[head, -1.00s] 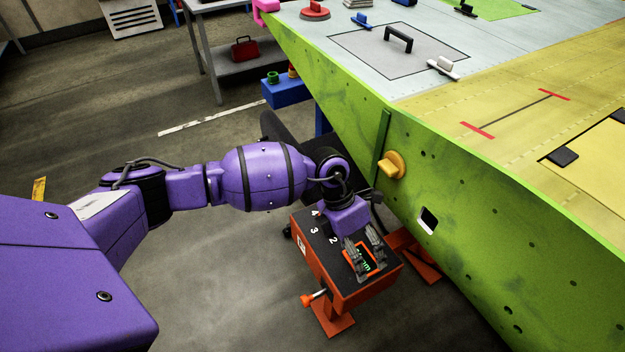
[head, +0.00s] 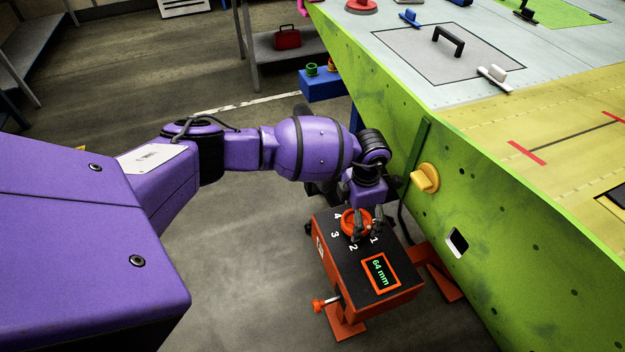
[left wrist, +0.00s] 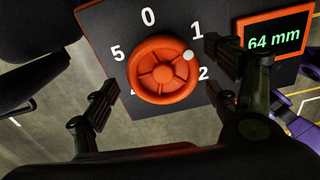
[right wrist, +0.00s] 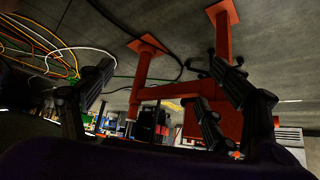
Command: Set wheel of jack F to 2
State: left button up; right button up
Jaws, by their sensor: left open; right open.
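The jack (head: 335,255) is an orange box with a black top, standing beside the green wing edge. Its round orange wheel (left wrist: 163,72) lies on the top among white numbers, and also shows in the head view (head: 350,222). The wheel's white dot lies between 1 and 2. The display (left wrist: 274,40) reads 64 mm. My left gripper (head: 367,228) is over the wheel; in the left wrist view its open fingers (left wrist: 163,82) lie on either side of the wheel, without visible grip. My right gripper (right wrist: 155,95) is open and empty, outside the head view. I cannot read the jack's letter.
The green wing side (head: 470,210) with a yellow knob (head: 425,178) rises just right of the jack. An orange-handled screw (head: 325,303) sticks out of the jack's near side. Orange legs (right wrist: 222,35) and loose cables (right wrist: 45,50) show in the right wrist view.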

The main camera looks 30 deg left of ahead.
pick_arm(q)
jog(key=shift+c, duration=1.3)
jog(key=c, duration=0.8)
jog(key=shift+c, duration=0.4)
pick_arm(e)
jog(key=shift+w+a+r, duration=0.1)
jog(key=shift+w+r, duration=0.1)
jog(key=shift+w, duration=0.3)
pick_arm(q)
jog(key=shift+w, duration=0.1)
pick_arm(e)
jog(key=shift+s+f, duration=0.15)
